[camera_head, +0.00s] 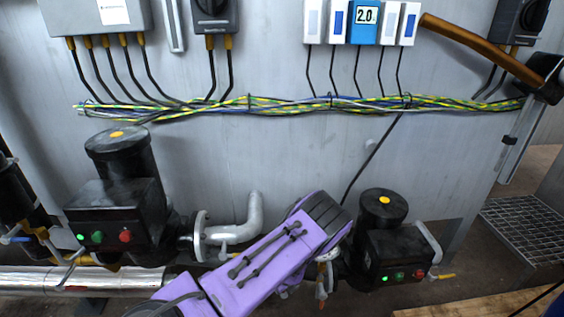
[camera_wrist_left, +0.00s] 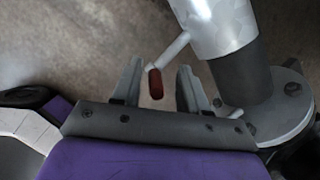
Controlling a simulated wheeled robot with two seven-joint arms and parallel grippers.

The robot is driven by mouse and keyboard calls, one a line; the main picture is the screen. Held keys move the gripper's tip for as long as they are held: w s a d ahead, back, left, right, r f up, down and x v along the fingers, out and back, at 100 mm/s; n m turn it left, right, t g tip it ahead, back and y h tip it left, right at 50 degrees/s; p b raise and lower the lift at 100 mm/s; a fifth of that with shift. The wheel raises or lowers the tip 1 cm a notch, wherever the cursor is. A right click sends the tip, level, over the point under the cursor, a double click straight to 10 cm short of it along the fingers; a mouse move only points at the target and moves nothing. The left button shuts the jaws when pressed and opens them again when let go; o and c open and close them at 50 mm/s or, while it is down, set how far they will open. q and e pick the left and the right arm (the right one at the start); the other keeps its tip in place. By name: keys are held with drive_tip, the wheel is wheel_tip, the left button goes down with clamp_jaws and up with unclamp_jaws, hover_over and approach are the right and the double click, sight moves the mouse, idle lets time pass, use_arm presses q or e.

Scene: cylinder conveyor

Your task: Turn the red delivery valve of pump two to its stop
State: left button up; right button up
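The red valve handle (camera_wrist_left: 156,84) shows in the left wrist view, on a light lever coming from a pale pipe (camera_wrist_left: 215,25). My left gripper (camera_wrist_left: 157,88) is open, with one finger on each side of the handle's end and a visible gap to each. In the head view my purple left arm covers the gripper and the handle. Two black pumps stand along the wall, one at left (camera_head: 118,195) and one at right (camera_head: 385,245); my arm reaches beside the right one. No pump number is readable. My right gripper is out of view.
A grey bent pipe (camera_head: 245,225) rises between the pumps behind my arm. A shiny horizontal pipe (camera_head: 75,280) runs low at left. A bundle of cables (camera_head: 290,104) crosses the wall. A wooden-handled hammer (camera_head: 480,45) shows at upper right, and metal grating (camera_head: 535,235) lies at right.

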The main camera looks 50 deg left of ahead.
use_arm(q)
drive_tip(key=shift+s, duration=0.1)
drive_tip(key=v, duration=0.3)
drive_tip(key=shift+r+p, duration=0.25)
drive_tip(key=shift+p, duration=0.1)
drive_tip(key=s+d+b, duration=0.1)
drive_tip(key=s+d, duration=0.2)
drive_tip(key=d, duration=0.8)
drive_tip(key=shift+s+d+f+b, duration=0.2)
drive_tip(key=shift+s+f+b, duration=0.05)
drive_tip(key=shift+b, duration=0.1)
